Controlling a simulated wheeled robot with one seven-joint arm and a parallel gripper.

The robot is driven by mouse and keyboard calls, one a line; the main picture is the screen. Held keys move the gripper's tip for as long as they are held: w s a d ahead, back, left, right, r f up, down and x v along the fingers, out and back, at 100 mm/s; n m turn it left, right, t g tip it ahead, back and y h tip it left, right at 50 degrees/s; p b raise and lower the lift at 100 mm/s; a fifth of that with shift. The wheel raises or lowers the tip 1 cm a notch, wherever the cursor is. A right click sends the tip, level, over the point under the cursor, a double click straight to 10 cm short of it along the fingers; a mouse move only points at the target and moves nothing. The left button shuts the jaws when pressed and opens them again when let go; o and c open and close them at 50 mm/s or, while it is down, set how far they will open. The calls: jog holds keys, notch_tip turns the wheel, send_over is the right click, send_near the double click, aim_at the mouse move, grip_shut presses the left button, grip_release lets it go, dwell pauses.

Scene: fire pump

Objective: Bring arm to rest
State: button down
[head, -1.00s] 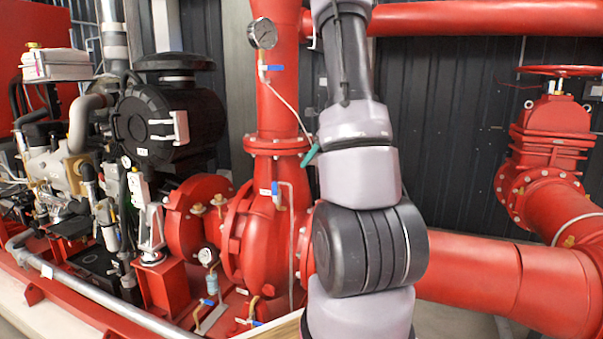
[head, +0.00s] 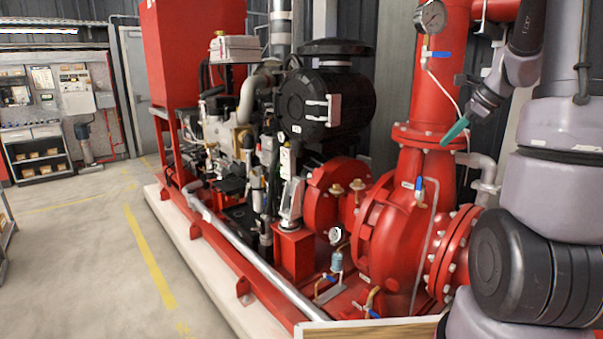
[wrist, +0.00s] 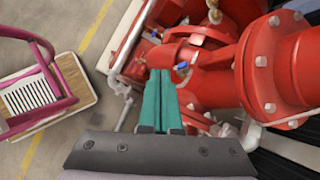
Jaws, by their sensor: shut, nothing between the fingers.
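My arm (head: 540,230) stands upright at the right edge of the head view, in front of the red pump pipework. My gripper (head: 455,131) shows beyond it as a small teal tip in front of the vertical red pipe (head: 440,70). In the wrist view, its two long teal fingers (wrist: 160,74) lie together with nothing held. They point toward the red pump parts; whether they touch anything is not clear, but no contact shows.
The red pump casing (head: 400,235) and black engine housing (head: 325,105) fill the middle. A pressure gauge (head: 431,17) sits on the vertical pipe. A grey rail (head: 250,262) runs along the skid's front. Open concrete floor (head: 90,250) lies left, with a shelf unit (head: 38,152) at the back.

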jog(key=s+a+r+n+t+h, duration=0.1)
jog(key=s+a+r+n, duration=0.3)
jog(key=s+a+n, duration=0.4)
jog(key=s+a+r+n+t+h, duration=0.1)
jog(key=s+a+r+n, duration=0.4)
jog(key=s+a+n, duration=0.4)
jog(key=s+n, duration=0.2)
jog(key=s, duration=0.2)
jog(key=shift+s+r, duration=0.25)
jog(key=shift+s, duration=0.15)
jog(key=shift+a, duration=0.1)
